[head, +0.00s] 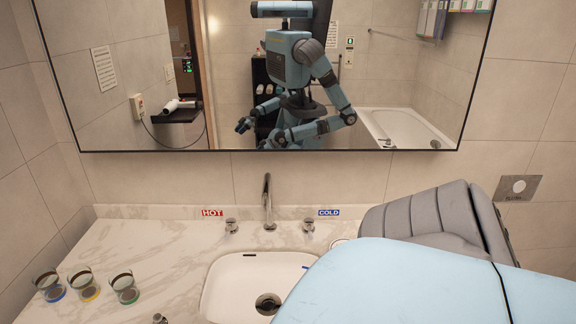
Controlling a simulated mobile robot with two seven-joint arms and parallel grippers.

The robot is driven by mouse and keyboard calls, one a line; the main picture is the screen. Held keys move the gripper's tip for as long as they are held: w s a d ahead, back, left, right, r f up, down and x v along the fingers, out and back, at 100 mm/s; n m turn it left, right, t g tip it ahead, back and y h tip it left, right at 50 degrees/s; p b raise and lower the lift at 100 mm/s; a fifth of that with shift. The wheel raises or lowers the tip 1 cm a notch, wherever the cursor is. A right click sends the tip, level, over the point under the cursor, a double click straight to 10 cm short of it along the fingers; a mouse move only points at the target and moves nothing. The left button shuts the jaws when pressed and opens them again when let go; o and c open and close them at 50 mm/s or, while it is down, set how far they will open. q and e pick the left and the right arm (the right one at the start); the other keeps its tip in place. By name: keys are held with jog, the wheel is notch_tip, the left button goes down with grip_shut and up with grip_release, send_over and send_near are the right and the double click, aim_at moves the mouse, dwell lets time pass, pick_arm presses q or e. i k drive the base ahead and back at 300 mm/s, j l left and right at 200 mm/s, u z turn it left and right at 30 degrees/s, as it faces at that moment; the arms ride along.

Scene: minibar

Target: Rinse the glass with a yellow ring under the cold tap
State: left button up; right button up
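The glass with a yellow ring (84,284) stands upright on the counter at the left, between a glass with a blue ring (49,286) and a glass with a green ring (125,288). The cold tap handle (308,227) is right of the spout (268,203), by the blue COLD label (329,212). The white sink (225,287) lies below the spout. No water stream shows. Neither gripper shows directly. My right arm covers the lower right, hiding part of the sink's right side and the counter there.
The hot tap handle (231,226) is left of the spout, by the red HOT label (212,212). A wide mirror (340,90) above the counter reflects me, with gripper details too small to read. The marble counter (165,260) is clear between the glasses and sink.

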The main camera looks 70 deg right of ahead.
aim_at(308, 225)
jog(key=k+j+z, duration=0.15)
jog(key=z, duration=2.05)
jog(key=i+j+u, duration=0.45)
jog(key=i, duration=0.35)
